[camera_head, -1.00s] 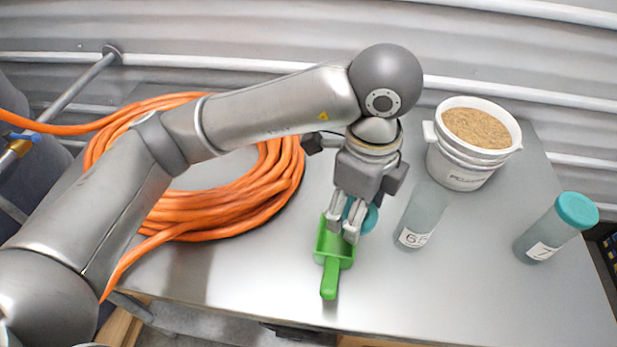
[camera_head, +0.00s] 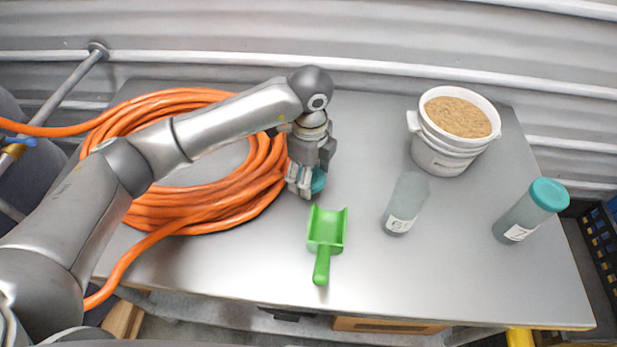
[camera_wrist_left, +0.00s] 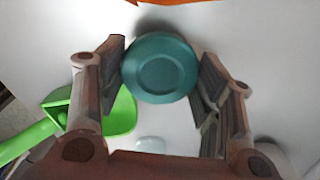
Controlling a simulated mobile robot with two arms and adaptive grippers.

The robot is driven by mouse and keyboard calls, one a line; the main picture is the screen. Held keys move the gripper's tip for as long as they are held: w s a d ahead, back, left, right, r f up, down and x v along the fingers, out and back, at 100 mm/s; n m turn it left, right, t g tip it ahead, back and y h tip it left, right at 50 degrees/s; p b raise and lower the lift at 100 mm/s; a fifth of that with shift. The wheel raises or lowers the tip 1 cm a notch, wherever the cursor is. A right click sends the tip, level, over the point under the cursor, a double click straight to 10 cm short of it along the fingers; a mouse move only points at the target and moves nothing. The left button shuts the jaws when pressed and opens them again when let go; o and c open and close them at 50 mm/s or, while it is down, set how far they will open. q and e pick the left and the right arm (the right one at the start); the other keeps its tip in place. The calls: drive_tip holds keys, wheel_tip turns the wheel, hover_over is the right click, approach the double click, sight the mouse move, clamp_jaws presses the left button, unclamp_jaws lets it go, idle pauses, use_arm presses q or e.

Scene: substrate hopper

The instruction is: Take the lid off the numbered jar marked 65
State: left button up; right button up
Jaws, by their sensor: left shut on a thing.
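The jar marked 65 (camera_head: 405,205) stands upright on the table, and no lid shows on it. My left gripper (camera_head: 303,190) is to the left of this jar, beside the orange coil. It is shut on a teal lid (camera_head: 319,181), which is partly hidden by the fingers in the head view. In the left wrist view the lid (camera_wrist_left: 160,68) sits between the two fingers of the gripper (camera_wrist_left: 162,85). The lid is low over the table; I cannot tell whether it touches it. My right gripper is not in view.
A green scoop (camera_head: 325,240) lies in front of my left gripper. A white bucket of tan grain (camera_head: 440,155) stands behind the jar. A second jar marked 7 (camera_head: 518,222), with a teal lid (camera_head: 549,194), stands at the right. An orange hose coil (camera_head: 215,210) covers the left side.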

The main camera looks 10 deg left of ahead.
use_arm(q)
drive_tip(key=f+p, duration=0.1)
drive_tip(key=f, duration=0.2)
drive_tip(key=shift+w+a+f+p, duration=0.1)
drive_tip(key=shift+w+a+p, duration=0.1)
drive_tip(key=shift+p, duration=0.15)
drive_tip(key=shift+f, duration=0.15)
drive_tip(key=shift+f, duration=0.1)
drive_tip(key=o, duration=1.1)
